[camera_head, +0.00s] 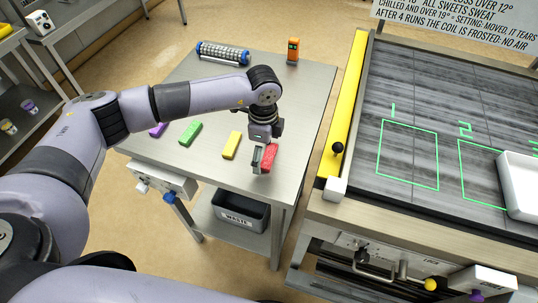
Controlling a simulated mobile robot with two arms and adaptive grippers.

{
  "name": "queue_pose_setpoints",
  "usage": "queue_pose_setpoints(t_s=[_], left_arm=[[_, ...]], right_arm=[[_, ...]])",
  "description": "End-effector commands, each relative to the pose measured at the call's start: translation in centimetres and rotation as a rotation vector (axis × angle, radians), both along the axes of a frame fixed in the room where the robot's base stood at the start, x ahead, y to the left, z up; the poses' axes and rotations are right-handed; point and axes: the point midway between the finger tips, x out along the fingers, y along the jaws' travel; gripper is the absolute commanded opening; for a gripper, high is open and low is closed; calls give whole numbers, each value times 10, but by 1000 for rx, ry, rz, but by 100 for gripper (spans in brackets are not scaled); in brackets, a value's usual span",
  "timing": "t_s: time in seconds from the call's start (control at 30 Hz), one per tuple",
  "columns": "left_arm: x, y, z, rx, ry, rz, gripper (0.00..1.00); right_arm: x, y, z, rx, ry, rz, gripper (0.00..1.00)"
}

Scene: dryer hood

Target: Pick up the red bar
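The red bar (270,158) is near the front right edge of the steel side table (309,88). My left gripper (264,160) reaches down over it from above. One dark finger shows at the bar's left side, close against it. The other finger is hidden, so I cannot tell whether the gripper is shut on the bar or whether the bar is lifted. My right gripper is not in view.
A yellow bar (232,145), a green bar (190,133) and a purple bar (158,130) lie left of the gripper. An orange device (293,50) and a blue-ended roller (222,53) are at the back. The hood bench (405,90) stands right, with a white tray (519,185).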

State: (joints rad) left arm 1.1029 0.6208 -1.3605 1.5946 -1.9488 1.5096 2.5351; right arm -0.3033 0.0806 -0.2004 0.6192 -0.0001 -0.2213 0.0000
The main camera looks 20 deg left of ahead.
Motion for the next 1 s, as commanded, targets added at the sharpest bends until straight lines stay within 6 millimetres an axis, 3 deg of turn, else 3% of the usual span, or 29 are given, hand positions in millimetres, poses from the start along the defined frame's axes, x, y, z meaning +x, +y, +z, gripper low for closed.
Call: queue_pose_setpoints(t_s=[0.67, 1.0], left_arm=[[0, 0, 1, 0, 0, 1, 48], [1, 0, 3, 0, -1, 1, 47]], right_arm=[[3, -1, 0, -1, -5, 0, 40], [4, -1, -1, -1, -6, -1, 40]])
